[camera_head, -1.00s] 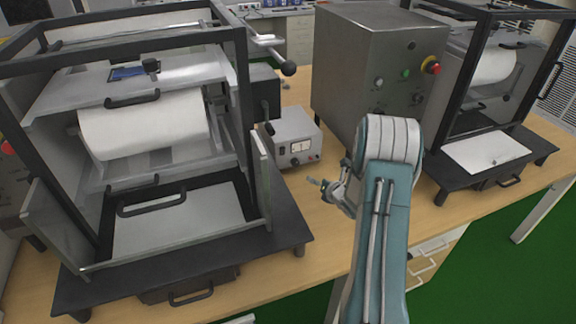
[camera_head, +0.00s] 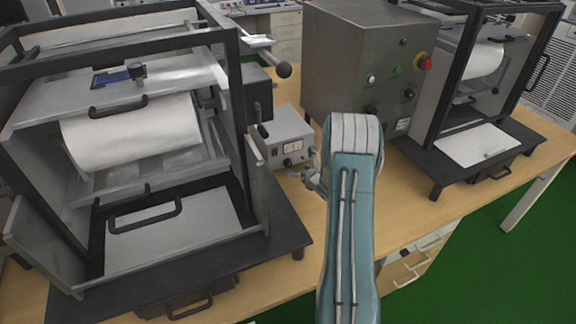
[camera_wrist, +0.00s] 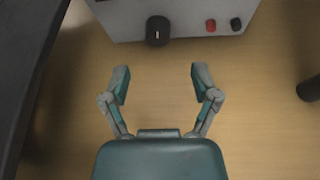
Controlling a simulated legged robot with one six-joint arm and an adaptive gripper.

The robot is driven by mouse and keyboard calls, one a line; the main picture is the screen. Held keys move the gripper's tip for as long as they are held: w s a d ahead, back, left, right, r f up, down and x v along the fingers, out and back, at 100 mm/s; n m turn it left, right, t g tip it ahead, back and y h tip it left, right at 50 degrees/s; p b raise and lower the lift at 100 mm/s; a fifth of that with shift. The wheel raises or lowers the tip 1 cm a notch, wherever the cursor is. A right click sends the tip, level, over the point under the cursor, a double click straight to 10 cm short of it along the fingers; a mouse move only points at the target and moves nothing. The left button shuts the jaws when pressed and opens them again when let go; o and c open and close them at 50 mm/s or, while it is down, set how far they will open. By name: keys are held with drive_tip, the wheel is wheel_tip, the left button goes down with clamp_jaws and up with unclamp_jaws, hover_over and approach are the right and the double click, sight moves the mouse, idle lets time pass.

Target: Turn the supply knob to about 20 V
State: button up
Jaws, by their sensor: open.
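The power supply (camera_head: 290,132) is a small grey box on the wooden bench, with a display (camera_head: 293,147) showing reddish marks too small to read. Its black knob (camera_wrist: 158,31) has a pale pointer line that looks roughly vertical in the wrist view. A red terminal (camera_wrist: 211,25) and a black terminal (camera_wrist: 236,24) sit to the right of the knob. My gripper (camera_wrist: 160,73) is open and empty, with its fingers spread and apart from the knob. The knob lies ahead of the gap between the fingertips. In the head view my gripper (camera_head: 311,180) is close to the supply's front right.
A black-framed roller machine (camera_head: 215,270) stands left of the supply, its dark edge close by. A large steel cabinet (camera_head: 345,75) with buttons stands behind right. A second framed machine (camera_head: 450,160) is farther right. Bare bench (camera_head: 300,215) lies in front of the supply.

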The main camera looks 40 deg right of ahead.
sight(290, 165)
drive_tip(key=x, duration=0.7)
drive_tip(key=shift+a+r, duration=0.1)
clamp_jaws()
